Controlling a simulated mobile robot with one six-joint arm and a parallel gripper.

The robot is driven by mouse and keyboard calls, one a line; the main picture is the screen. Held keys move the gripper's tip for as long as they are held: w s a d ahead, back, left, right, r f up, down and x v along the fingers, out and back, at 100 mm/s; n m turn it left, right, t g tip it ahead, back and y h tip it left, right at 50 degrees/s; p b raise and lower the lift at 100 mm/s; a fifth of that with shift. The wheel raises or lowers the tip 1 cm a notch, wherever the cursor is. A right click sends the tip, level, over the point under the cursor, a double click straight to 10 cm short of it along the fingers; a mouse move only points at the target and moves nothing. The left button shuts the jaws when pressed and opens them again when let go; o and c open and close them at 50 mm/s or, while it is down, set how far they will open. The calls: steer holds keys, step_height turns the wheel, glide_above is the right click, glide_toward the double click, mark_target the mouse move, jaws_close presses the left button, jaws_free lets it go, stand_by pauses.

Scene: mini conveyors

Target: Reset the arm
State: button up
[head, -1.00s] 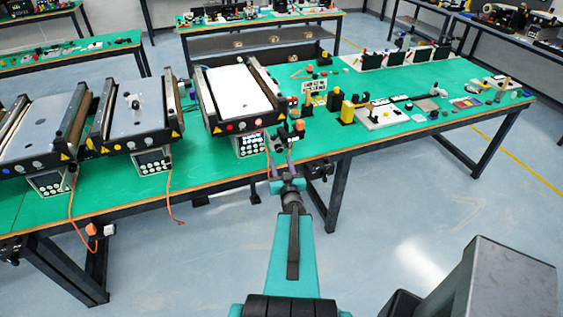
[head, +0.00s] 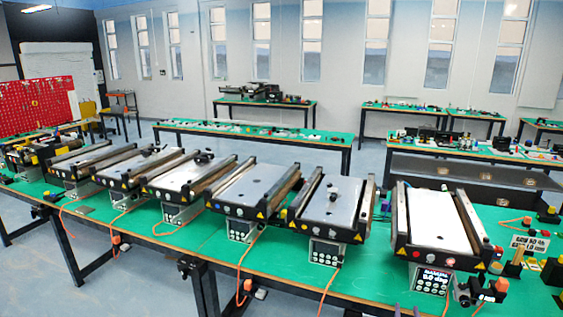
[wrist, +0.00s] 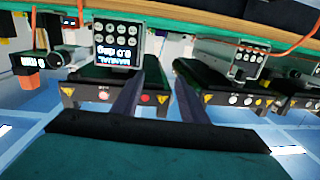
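My gripper (wrist: 157,98) shows in the wrist view with its two dark purple fingers apart and nothing between them. The wrist view is upside down. Beyond the fingers is the control box (wrist: 118,45) of a mini conveyor, with round buttons and a lit display. In the head view, that kind of box (head: 432,279) sits under the front of the white-belted conveyor (head: 436,222). Small purple tips, apparently my fingers, just show at the bottom edge of the head view. The rest of my arm is out of that view.
A row of several mini conveyors, including a grey-belted one (head: 333,203), stands on the long green table (head: 285,262). Orange cables hang over its front edge. An orange-and-black part (wrist: 28,62) shows in the wrist view. Small blocks and a sign (head: 529,243) lie at right.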

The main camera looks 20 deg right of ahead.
steer(key=w+a+f+n+y+b, duration=0.1)
steer(key=w+a+f, duration=0.25)
steer(key=a, duration=0.25)
steer(key=w+a+f+y+b, duration=0.2)
steer(key=a+f, duration=0.2)
steer(key=a, duration=0.1)
steer(key=w+a+f+n+y+b, duration=0.1)
steer(key=w+a+f, duration=0.25)
steer(key=a, duration=0.25)
steer(key=s+a+f+n+g+y+b, duration=0.1)
steer(key=s+a+f+g+y+b, duration=0.15)
steer(key=a+f, duration=0.6)
steer(key=s+a+f+n+g+y+b, duration=0.1)
steer(key=a+f+g, duration=0.2)
steer(key=a+f, duration=0.6)
steer(key=s+a+f+n+g+y+b, duration=0.1)
steer(key=s+a+f+g, duration=0.25)
steer(key=s+f, duration=0.25)
steer(key=s+a+f+n+g+b, duration=0.1)
steer(key=s+a+f+g, duration=0.25)
steer(key=s+f, duration=0.3)
steer(key=s+a+r+g, duration=0.1)
steer(key=s+g, duration=0.3)
steer(key=s, duration=0.5)
steer(key=s+a+r+g, duration=0.1)
steer(key=s+g, duration=0.3)
steer(key=s, duration=0.5)
steer(key=shift+a+r+n+y, duration=0.3)
steer(key=shift+a+y, duration=0.15)
steer(key=shift+a, duration=0.2)
